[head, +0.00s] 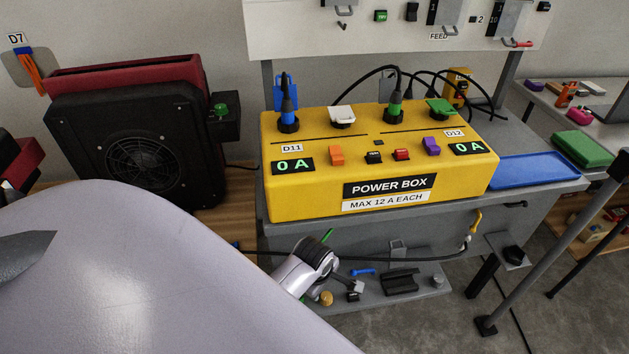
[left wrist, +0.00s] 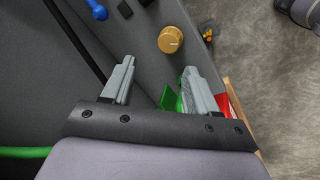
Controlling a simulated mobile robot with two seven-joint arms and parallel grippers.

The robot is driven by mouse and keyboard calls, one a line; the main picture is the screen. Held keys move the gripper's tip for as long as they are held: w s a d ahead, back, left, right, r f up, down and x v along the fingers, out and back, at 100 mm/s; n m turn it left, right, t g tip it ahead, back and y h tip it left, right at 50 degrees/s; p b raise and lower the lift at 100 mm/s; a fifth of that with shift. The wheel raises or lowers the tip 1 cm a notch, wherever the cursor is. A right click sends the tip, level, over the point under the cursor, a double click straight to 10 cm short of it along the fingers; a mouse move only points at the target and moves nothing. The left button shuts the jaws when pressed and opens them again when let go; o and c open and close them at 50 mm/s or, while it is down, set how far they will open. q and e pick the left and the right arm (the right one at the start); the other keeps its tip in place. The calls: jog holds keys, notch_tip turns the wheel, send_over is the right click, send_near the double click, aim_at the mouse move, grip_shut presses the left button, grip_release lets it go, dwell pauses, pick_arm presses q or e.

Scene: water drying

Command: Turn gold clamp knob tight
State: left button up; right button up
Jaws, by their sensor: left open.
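The gold clamp knob (left wrist: 171,40) shows in the left wrist view as a round, ridged cap with a dark mark on its face. It sits on a grey surface just beyond my left fingertips. My left gripper (left wrist: 159,66) is open, its two grey fingers apart with nothing held at their tips. The knob lies ahead of the gap, slightly right of its middle, and looks apart from both fingers. In the head view the knob (head: 326,298) is small, on the low grey shelf beside my silver wrist; the fingers are not clear there. My right gripper is not seen.
Green pieces (left wrist: 166,97) and a red piece (left wrist: 234,112) lie close to the fingers. A blue part (left wrist: 96,10) lies beyond. The yellow power box (head: 375,160) stands on the bench above the low shelf. A black cable crosses the shelf area.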

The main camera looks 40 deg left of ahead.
pick_arm(q)
jog(key=m, duration=0.1)
jog(key=s+m+t, duration=0.1)
jog(key=m, duration=0.1)
jog(key=shift+s, duration=0.25)
jog(key=m, duration=0.1)
jog(key=s+m+t, duration=0.1)
jog(key=shift+d+r+m, duration=0.15)
jog(key=shift+d+m, duration=0.1)
jog(key=shift+m, duration=0.05)
jog(key=s+m+t, duration=0.1)
jog(key=m, duration=0.1)
jog(key=d+r+m+p, duration=0.1)
jog(key=m, duration=0.1)
jog(key=shift+s+d+t, duration=0.1)
jog(key=shift+s+t, duration=0.3)
jog(key=s+d+r+m+t+h+p, duration=0.1)
jog(key=s+d+r+m+t+h, duration=0.2)
jog(key=s+d+r+m, duration=0.3)
jog(key=m, duration=0.5)
jog(key=shift+s+r+t, duration=0.3)
jog(key=shift+r+t, duration=0.05)
jog(key=shift+t, duration=0.05)
